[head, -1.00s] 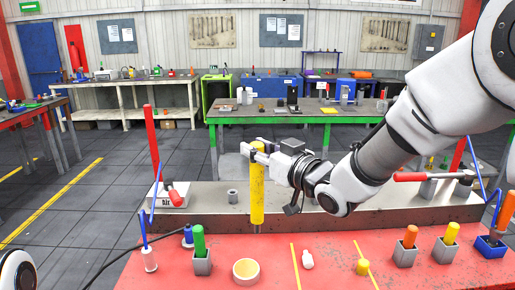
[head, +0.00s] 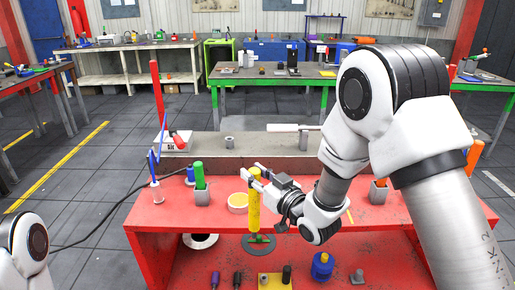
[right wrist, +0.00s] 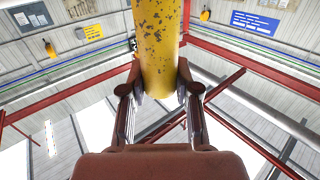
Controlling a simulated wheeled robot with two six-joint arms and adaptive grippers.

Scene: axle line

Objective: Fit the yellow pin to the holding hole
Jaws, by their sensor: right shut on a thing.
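My right gripper (head: 254,178) is shut on the upper part of the yellow pin (head: 254,207), a long, worn cylinder. It holds the pin roughly upright by the front edge of the red bench (head: 170,213). The pin's lower end shows just above a dark disc with a green piece (head: 259,241); I cannot tell whether they touch. In the right wrist view the pin (right wrist: 157,40) stands between both fingers (right wrist: 159,92). I cannot make out which opening is the holding hole. My left gripper is out of view.
The grey beam (head: 262,151) behind the bench carries a small grey cylinder (head: 229,142). A green-handled block (head: 201,190) and a cream ring (head: 238,203) stand on the bench. A blue knob (head: 322,266) and several small plugs sit on the lower shelf.

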